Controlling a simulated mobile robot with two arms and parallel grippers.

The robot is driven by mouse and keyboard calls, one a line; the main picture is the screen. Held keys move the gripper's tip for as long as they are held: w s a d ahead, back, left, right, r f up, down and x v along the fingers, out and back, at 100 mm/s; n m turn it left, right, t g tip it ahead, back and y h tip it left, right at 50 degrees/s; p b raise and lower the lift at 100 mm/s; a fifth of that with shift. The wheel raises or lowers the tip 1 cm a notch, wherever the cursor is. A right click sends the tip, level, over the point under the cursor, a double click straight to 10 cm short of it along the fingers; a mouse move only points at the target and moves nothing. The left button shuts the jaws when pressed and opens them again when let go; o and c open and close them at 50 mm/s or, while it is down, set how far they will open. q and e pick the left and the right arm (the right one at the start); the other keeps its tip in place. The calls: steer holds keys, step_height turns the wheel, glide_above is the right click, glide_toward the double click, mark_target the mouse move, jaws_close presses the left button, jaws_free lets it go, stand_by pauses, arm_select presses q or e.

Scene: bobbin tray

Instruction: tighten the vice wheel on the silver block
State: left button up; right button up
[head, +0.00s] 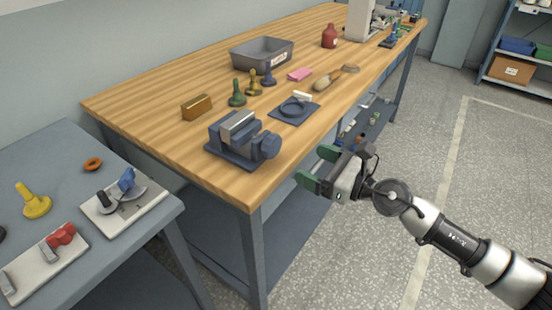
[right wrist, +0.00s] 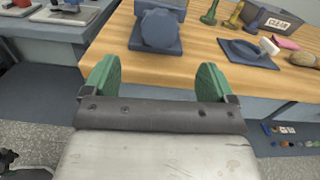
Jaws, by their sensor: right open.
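A dark blue-grey vice (head: 232,150) stands near the front corner of the wooden bench. A silver block (head: 238,123) sits between its jaws. The round vice wheel (head: 268,145) is on the vice's right side; in the right wrist view the wheel (right wrist: 160,29) is ahead of the gripper, beyond the fingertips. My right gripper (head: 316,168) has green fingers spread apart and empty, off the bench edge to the right of the wheel and not touching it. It also shows in the right wrist view (right wrist: 157,75). My left gripper is not in view.
A brass-coloured block (head: 197,107), green bobbin-like piece (head: 237,94), blue round-dish plate (head: 294,109), pink cloth (head: 300,74), brush (head: 327,80) and grey bin (head: 262,53) are on the bench. A grey side table (head: 130,235) stands left. Floor right of the bench is clear.

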mark_target(276, 147)
steer(key=p+x, duration=0.1)
steer(key=x, duration=0.9)
steer(key=shift+w+a, duration=0.15)
steer(key=shift+a, duration=0.05)
steer(key=c, duration=0.9)
